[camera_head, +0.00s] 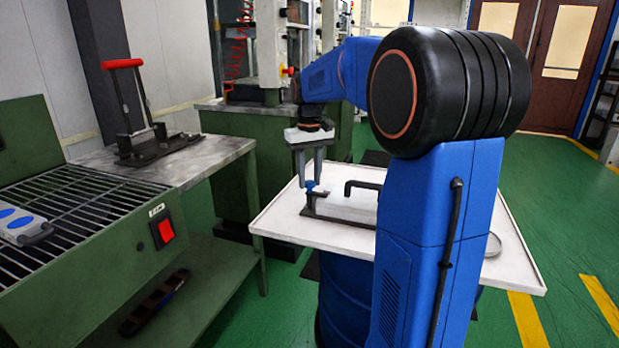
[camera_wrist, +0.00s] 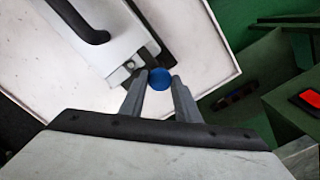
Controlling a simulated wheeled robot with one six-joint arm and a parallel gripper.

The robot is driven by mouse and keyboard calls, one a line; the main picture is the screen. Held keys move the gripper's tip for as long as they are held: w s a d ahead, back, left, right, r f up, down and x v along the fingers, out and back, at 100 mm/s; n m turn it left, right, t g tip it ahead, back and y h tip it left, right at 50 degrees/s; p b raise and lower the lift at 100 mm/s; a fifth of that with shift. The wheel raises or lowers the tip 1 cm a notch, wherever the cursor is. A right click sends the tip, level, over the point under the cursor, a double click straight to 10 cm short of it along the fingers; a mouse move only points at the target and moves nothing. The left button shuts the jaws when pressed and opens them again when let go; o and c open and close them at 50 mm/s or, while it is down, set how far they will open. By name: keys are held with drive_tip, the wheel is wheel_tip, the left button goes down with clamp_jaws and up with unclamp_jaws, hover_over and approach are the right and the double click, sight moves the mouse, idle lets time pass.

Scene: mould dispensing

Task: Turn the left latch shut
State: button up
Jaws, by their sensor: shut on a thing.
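The mould (camera_head: 348,206) is a white block with a black handle (camera_head: 360,184) on a dark base, lying on a white tray table. It also shows in the wrist view (camera_wrist: 92,52). The left latch (camera_head: 309,187) is a blue-topped knob at the mould's left end. In the wrist view the blue knob (camera_wrist: 159,80) sits between my fingertips. My gripper (camera_head: 309,182) points down from above and is shut on the knob. The fingers partly cover it, and the latch's exact angle cannot be told. The mould's right end is hidden behind my arm.
The white tray table (camera_head: 275,222) has a raised rim and bare room left of the mould. A round dish (camera_head: 494,246) lies at its right. A green grill bench (camera_head: 80,235) with a red switch (camera_head: 166,230) and a red-handled tool (camera_head: 135,110) stand left.

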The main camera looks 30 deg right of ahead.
sight(310, 182)
idle(0.3)
drive_tip(key=o, duration=1)
drive_tip(key=shift+o, duration=0.2)
wheel_tip(310, 182, up, 18)
drive_tip(key=shift+f, duration=0.25)
drive_tip(key=s+a+f+t, duration=0.1)
drive_tip(key=s+a+f, duration=0.4)
drive_tip(key=s+f, duration=0.4)
drive_tip(key=s+a+f+n+t, duration=0.1)
drive_tip(key=s+a+f+t, duration=0.1)
drive_tip(key=s+a+f, duration=0.3)
drive_tip(key=s+a+f+t, duration=0.1)
drive_tip(key=s+a+f, duration=0.4)
drive_tip(key=s+f, duration=0.8)
drive_tip(key=s, duration=0.3)
drive_tip(key=shift+a+n+t, duration=0.3)
drive_tip(key=shift+t, duration=0.1)
